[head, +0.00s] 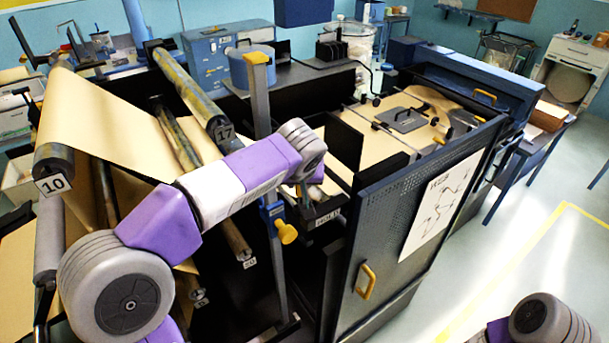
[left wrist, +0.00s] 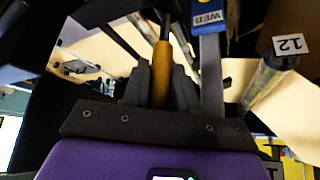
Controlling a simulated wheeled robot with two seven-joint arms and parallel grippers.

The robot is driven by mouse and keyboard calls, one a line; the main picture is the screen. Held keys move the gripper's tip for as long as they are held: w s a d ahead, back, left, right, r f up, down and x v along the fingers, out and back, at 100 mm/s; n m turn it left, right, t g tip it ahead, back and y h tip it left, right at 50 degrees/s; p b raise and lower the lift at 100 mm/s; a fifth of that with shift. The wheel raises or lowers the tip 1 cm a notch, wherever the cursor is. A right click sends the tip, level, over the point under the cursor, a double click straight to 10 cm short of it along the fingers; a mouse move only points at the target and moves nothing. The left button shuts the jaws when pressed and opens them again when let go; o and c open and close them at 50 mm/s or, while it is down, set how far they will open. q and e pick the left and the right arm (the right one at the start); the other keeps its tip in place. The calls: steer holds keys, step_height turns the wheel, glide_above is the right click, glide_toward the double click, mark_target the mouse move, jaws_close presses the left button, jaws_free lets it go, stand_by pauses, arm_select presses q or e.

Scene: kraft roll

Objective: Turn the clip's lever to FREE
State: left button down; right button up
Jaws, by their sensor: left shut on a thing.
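In the left wrist view, the lever (left wrist: 161,65) has an orange grip and a dark shaft running up and away. My left gripper (left wrist: 160,88) is shut on the orange grip, with dark fingers on both sides of it. A blue part with a white label reading WED (left wrist: 208,18) is just right of the lever. No FREE mark can be read. In the head view, my left arm reaches over the machine, and its wrist hides the fingers and the lever. My right gripper is out of view; only part of my right arm shows at bottom right.
Brown paper runs over rollers tagged 10 (head: 54,184) and 17 (head: 224,131). A grey post with a yellow top (head: 257,58) and a yellow knob (head: 287,233) stand close to my left arm. A dark perforated door (head: 375,220) is on the right; the floor beyond is clear.

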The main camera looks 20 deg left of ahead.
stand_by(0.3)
arm_select(q)
steer(key=c, duration=1)
jaws_free()
steer(key=shift+w+d, duration=0.1)
steer(key=shift+o, duration=0.2)
steer(key=v, duration=0.7)
steer(key=shift+r+b, duration=0.2)
steer(key=shift+b, duration=0.1)
